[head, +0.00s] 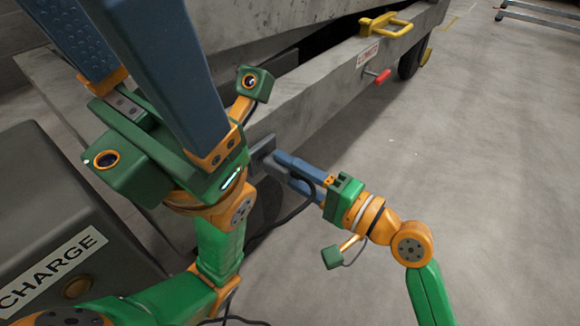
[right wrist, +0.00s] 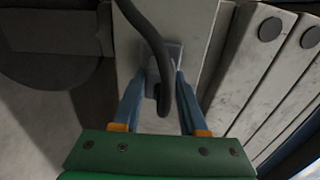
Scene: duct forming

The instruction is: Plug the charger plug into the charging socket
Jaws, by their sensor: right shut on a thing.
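My right gripper (head: 284,168) points left and is shut on the charger plug, a small dark piece with a thick dark cable. In the right wrist view the plug (right wrist: 158,92) sits between the blue fingers, partly hidden by its looping cable. A grey block, apparently the charging socket (head: 262,148), stands on the cart's side right at the fingertips. It also shows behind the plug in the right wrist view (right wrist: 174,50). I cannot tell how deep the plug is in it. My left gripper is raised close to the camera, its blue fingers wide apart and its tips out of frame.
A dark grey box marked CHARGE (head: 60,230) with an orange button stands at the lower left. The grey cart (head: 325,85) has a yellow handle (head: 385,25) and a red lever (head: 382,76). The cable (head: 275,226) hangs below the right gripper.

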